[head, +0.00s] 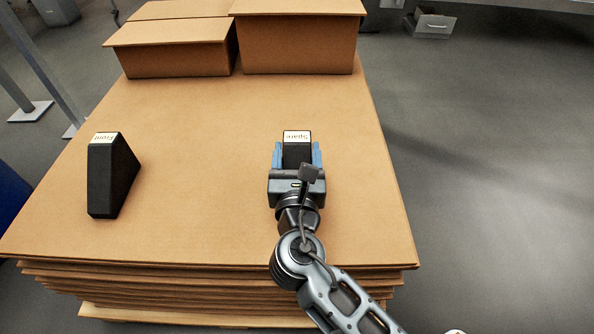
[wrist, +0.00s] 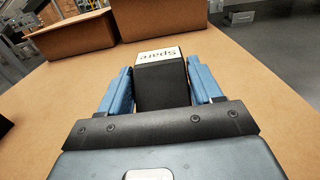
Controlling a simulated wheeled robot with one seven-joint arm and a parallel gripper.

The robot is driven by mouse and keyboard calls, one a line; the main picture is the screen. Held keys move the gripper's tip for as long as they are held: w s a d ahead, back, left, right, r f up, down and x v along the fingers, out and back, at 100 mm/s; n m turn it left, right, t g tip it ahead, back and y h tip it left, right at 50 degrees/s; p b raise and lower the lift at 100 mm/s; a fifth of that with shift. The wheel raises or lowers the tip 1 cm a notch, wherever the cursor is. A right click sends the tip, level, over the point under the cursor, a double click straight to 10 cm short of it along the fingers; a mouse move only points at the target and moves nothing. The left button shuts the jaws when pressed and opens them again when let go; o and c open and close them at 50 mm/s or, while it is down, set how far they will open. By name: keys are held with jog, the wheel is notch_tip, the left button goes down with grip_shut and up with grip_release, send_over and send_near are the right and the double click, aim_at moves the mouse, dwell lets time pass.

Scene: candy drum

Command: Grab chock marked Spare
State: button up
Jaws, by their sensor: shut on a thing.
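The black chock with the white label "Spare" (head: 297,150) is at the right of the cardboard stack in the head view. My gripper (head: 297,156) has its blue fingers on either side of this chock and is shut on it. In the wrist view the Spare chock (wrist: 161,82) sits between the two blue fingers of my gripper (wrist: 161,88), label upward. Its lower part is hidden by the gripper, and I cannot tell whether it touches the cardboard. Another black chock, labelled "Front" (head: 111,178), stands apart at the left.
Flat cardboard sheets (head: 220,110) form the stack's top. Closed cardboard boxes (head: 300,45) (head: 180,60) stand along its far edge. Bare cardboard lies between the two chocks. Grey floor (head: 480,190) is open to the right, with a grey drawer box (head: 432,27) farther back.

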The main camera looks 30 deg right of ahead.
grip_shut()
jog(key=shift+r, duration=0.1)
dwell(0.3)
